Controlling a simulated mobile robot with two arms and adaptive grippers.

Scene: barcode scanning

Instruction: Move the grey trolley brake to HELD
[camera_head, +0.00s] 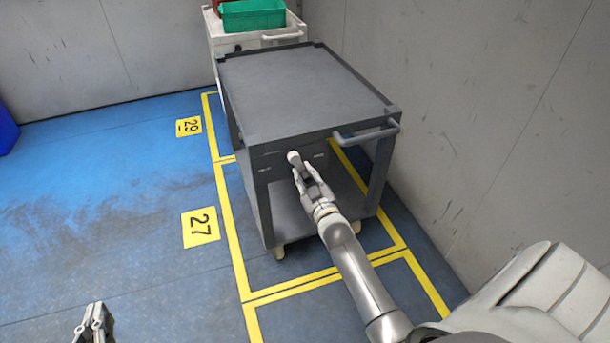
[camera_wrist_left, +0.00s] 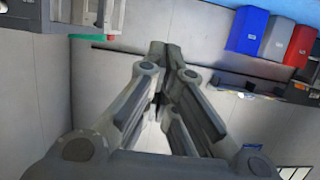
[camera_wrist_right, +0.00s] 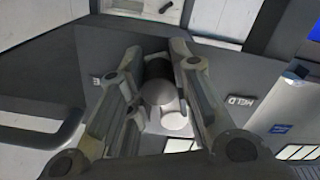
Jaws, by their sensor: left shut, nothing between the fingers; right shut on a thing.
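The grey trolley (camera_head: 300,90) stands by the right wall. A small panel on its near end carries the brake lever, which has a pale round knob (camera_head: 293,156). My right gripper (camera_head: 301,168) is shut on the brake lever; the knob (camera_wrist_right: 158,92) shows between its fingers in the right wrist view. The HELD label (camera_wrist_right: 240,101) is upside down there, to the right of the knob. Another label (camera_wrist_right: 107,79), too small to read, is to the left. The lever sits roughly between the two labels. My left gripper (camera_head: 96,312) is shut and empty, low over the floor, far from the trolley.
The trolley's push handle (camera_head: 366,134) sticks out right of the brake panel. A white trolley (camera_head: 255,38) with a green crate (camera_head: 252,14) stands behind. Yellow lines mark bays on the blue floor, with number plates 27 (camera_head: 200,227) and 29 (camera_head: 188,127). The floor at left is clear.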

